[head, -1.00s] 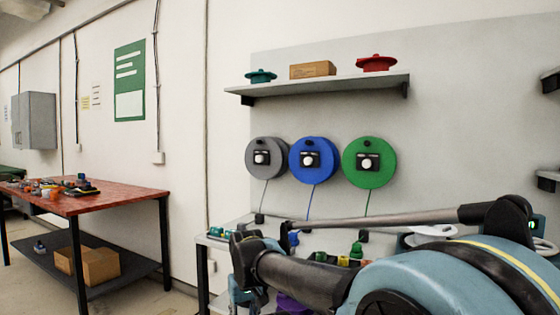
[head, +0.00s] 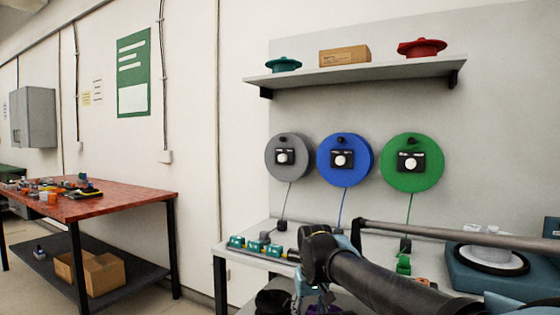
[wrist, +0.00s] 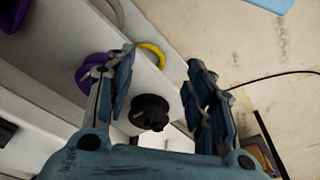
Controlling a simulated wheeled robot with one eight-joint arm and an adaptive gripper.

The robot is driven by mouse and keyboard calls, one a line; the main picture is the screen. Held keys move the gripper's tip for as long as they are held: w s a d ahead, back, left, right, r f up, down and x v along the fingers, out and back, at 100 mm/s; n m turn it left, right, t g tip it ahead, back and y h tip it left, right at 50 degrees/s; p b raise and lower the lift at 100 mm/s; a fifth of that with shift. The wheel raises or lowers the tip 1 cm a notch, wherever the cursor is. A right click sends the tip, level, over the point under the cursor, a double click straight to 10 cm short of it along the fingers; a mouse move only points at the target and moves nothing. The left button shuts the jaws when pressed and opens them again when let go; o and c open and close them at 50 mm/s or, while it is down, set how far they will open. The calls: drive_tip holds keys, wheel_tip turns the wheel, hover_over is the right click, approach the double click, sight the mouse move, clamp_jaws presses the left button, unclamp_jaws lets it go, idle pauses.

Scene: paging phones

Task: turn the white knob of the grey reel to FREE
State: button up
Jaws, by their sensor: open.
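The grey reel (head: 302,171) hangs on the wall panel, leftmost of three reels in the head view. Its white knob (head: 282,157) sits on a small black plate at the reel's middle. The plate's markings are too small to read, so I cannot tell the knob's setting. My gripper is low in front of the workbench, below and right of the grey reel and well apart from it. In the wrist view my gripper (wrist: 160,72) has its fingers wide apart, with nothing held. The grey reel does not show in the wrist view.
A blue reel (head: 345,180) and a green reel (head: 414,182) hang right of the grey one. A shelf (head: 350,74) juts out above them. The workbench (head: 245,258) below carries small teal items. A red-topped table (head: 120,198) stands at left.

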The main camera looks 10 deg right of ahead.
drive_tip(key=w+d+r+m+t+h, duration=0.1)
drive_tip(key=w+d+r+m+h, duration=0.2)
drive_tip(key=w+r, duration=1)
wheel_tip(320, 180, up, 34)
drive_tip(key=m+t+h, duration=0.4)
drive_tip(key=t+h, duration=0.1)
drive_tip(key=t, duration=0.3)
hover_over(281, 156)
drive_tip(key=s+a, duration=0.9)
drive_tip(key=s, duration=0.4)
drive_tip(key=x, duration=1.7)
drive_tip(key=shift+a+f, duration=0.15)
drive_tip(key=shift+f, duration=0.2)
drive_tip(key=shift+c, duration=0.3)
drive_tip(key=c, duration=1)
